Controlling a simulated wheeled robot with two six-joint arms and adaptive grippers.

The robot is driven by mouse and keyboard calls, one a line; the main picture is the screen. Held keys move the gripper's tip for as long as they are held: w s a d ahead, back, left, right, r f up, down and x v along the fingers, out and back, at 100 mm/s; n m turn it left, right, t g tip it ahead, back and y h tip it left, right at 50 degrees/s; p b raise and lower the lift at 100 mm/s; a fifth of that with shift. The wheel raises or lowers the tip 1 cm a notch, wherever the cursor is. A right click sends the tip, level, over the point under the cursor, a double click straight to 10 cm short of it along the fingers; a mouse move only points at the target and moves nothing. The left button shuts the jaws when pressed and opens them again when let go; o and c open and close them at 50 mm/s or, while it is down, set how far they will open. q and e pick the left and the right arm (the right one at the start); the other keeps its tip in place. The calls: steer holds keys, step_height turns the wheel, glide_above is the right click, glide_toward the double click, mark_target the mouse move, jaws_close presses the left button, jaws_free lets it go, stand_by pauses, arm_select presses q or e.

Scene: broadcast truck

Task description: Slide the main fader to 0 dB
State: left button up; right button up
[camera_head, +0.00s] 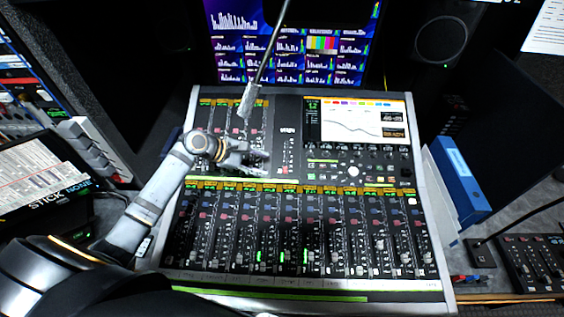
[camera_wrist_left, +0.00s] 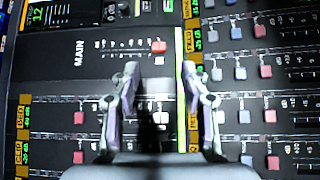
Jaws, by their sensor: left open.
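The audio mixing console (camera_head: 195,270) fills the middle of the head view. Its main strip (camera_head: 287,132) lies left of the console's screen, and a small red cap (camera_head: 285,169) shows near its near end. In the left wrist view the label MAIN (camera_wrist_left: 80,54) and a tick scale lead to the red cap (camera_wrist_left: 158,47). My left gripper (camera_head: 260,160) is open and empty beside the strip. In the left wrist view its fingertips (camera_wrist_left: 160,70) stand apart, with the red cap just beyond the gap. Contact with the console cannot be told. My right gripper is not in view.
A gooseneck microphone (camera_head: 249,98) hangs over the console behind my left gripper. Rows of channel faders (camera_head: 300,240) fill the near half. The console screen (camera_head: 350,122) is at the right. A blue binder (camera_head: 460,180) stands beside the console.

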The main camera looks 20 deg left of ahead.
mark_target(286, 170)
arm_select(q)
steer(key=x, duration=0.2)
steer(key=shift+d+f, duration=0.15)
steer(key=shift+d, duration=0.1)
steer(key=x, duration=0.7)
steer(key=shift+w+a+p, duration=0.25)
steer(key=shift+p, duration=0.15)
steer(key=shift+d+f, duration=0.15)
steer(key=shift+d, duration=0.05)
steer(key=shift+w+f, duration=0.15)
steer(key=shift+f, duration=0.05)
steer(key=shift+c, duration=0.2)
steer(key=c, duration=0.5)
jaws_close()
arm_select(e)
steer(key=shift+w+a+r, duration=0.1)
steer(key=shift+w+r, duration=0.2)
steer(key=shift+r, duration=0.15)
